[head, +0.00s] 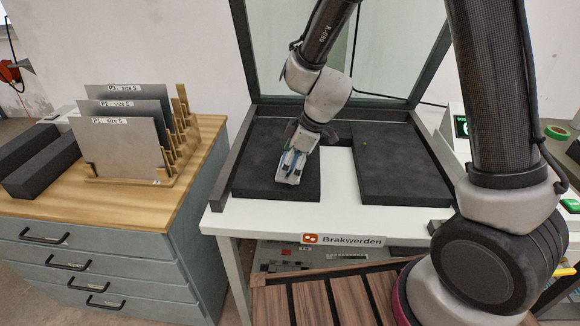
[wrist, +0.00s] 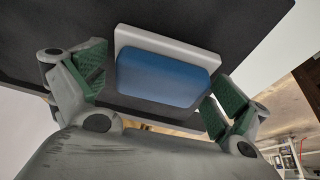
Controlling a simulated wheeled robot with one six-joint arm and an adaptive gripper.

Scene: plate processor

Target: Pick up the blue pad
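The blue pad (wrist: 163,80) has a pale grey-white backing (wrist: 140,38) along its far side. In the wrist view it lies ahead of my gripper (wrist: 160,90), between the two green-lined fingers. The fingers are spread, one on each side, and the left finger appears slightly apart from the pad. The right fingertip is close to the pad's right corner; I cannot tell if it touches. In the head view my gripper (head: 291,163) is low over the left black foam mat (head: 254,168), near its front right corner. There the pad is mostly hidden by the gripper.
A second black mat (head: 400,165) lies on the right of the white table (head: 337,190), under a glass-backed frame. A wooden rack (head: 125,181) with several labelled plates stands on the drawer cabinet to the left. Slatted wood (head: 325,300) lies in front.

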